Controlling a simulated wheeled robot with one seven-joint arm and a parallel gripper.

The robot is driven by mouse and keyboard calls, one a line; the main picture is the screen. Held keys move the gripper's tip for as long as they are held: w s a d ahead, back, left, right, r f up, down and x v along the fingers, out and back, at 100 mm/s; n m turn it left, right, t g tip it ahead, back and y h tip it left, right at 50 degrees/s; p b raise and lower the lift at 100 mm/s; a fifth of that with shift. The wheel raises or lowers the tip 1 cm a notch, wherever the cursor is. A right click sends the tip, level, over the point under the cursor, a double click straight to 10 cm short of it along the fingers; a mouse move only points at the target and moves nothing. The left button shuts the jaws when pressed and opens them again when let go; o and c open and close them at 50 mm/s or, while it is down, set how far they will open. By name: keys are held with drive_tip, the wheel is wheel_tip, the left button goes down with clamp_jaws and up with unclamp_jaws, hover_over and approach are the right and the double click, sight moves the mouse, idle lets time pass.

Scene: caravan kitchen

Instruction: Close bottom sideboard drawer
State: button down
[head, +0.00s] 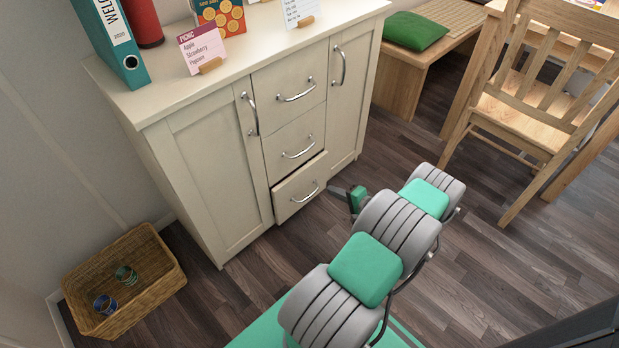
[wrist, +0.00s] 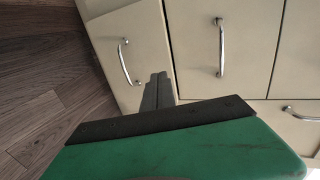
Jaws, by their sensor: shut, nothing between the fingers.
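The cream sideboard (head: 216,172) stands against the wall with three stacked drawers between two doors. Its bottom drawer (head: 290,201) sticks out a little, with a dark gap along its top edge and a curved metal handle (head: 304,192). In the wrist view the bottom drawer (wrist: 148,58) is at the left with its handle (wrist: 124,62). My gripper (head: 334,190) is just right of the drawer front, fingers pointing at it; in the wrist view the closed fingertips (wrist: 158,78) overlap the drawer front near its edge. I cannot tell whether they touch it. The gripper holds nothing.
The middle drawer (head: 278,146) and top drawer (head: 275,102) look shut. A wicker basket (head: 150,298) with rings stands on the floor at lower left. A wooden chair (head: 530,105) and a bench (head: 397,87) are at the right. Dark plank floor between is free.

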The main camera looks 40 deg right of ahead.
drive_tip(key=b, duration=0.4)
approach(303, 171)
drive_tip(key=w+f, duration=0.2)
drive_tip(key=w, duration=0.1)
drive_tip(key=w+f, duration=0.2)
drive_tip(key=shift+w+a, duration=0.2)
drive_tip(key=shift+a, duration=0.15)
drive_tip(key=shift+w+r, duration=0.15)
drive_tip(key=shift+w, duration=0.15)
drive_tip(key=x, duration=0.1)
drive_tip(key=b+x, duration=0.2)
drive_tip(key=shift+w+r, duration=0.1)
drive_tip(key=shift+r, duration=0.15)
drive_tip(key=shift+w+d+r+h, duration=0.1)
drive_tip(key=shift+w+r+h, duration=0.05)
drive_tip(key=shift+r+h, duration=0.2)
